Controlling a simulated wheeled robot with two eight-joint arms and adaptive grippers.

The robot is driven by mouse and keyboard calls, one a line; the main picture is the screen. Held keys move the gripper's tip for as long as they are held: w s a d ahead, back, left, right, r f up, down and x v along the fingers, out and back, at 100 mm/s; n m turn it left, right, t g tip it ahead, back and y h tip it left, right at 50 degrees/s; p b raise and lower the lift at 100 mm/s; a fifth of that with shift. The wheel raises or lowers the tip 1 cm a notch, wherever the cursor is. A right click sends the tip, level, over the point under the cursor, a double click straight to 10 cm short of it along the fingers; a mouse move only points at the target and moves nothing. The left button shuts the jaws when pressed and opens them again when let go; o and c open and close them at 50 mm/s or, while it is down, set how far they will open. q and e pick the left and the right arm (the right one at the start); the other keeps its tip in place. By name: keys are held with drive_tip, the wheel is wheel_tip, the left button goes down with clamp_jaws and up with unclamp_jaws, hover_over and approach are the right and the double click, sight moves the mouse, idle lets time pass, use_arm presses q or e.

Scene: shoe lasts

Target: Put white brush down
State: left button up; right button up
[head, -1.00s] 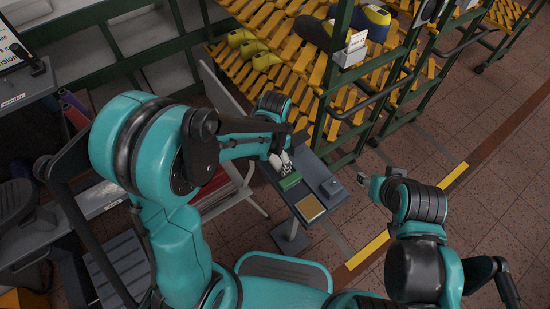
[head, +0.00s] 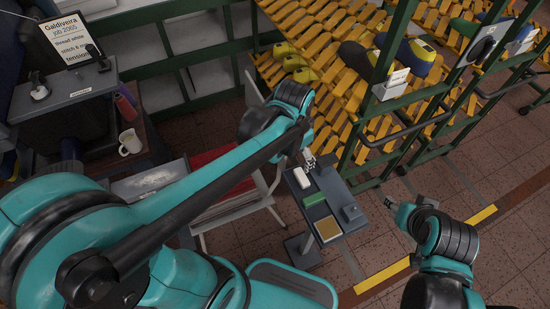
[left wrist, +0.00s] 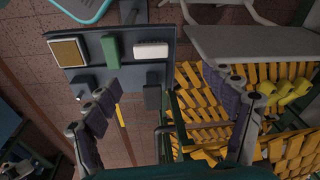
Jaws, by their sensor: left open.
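The white brush (head: 302,177) lies at the far end of the small grey table (head: 334,197), beside a green block (head: 314,199). It also shows in the left wrist view (left wrist: 151,50), flat on the table top in a row with the green block. My left gripper (head: 309,158) is just beyond the brush, apart from it. In the left wrist view the left gripper's fingers (left wrist: 162,84) are spread wide with nothing between them. My right gripper (head: 395,204) is to the right of the table; its fingers are too small to judge.
A tan-topped block (head: 327,228) and a dark block (head: 350,212) are also on the small table. A green-framed rack with yellow slats (head: 350,110) holding shoe lasts stands close behind. A red-seated chair (head: 215,172) is left of the table.

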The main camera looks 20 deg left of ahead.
use_arm(q)
drive_tip(key=s+a+r+n+t, duration=0.3)
drive_tip(key=s+a+n+t, duration=0.2)
drive_tip(key=s+a+n, duration=0.1)
drive_tip(key=shift+s+r+n, duration=0.3)
drive_tip(key=shift+s, duration=0.55)
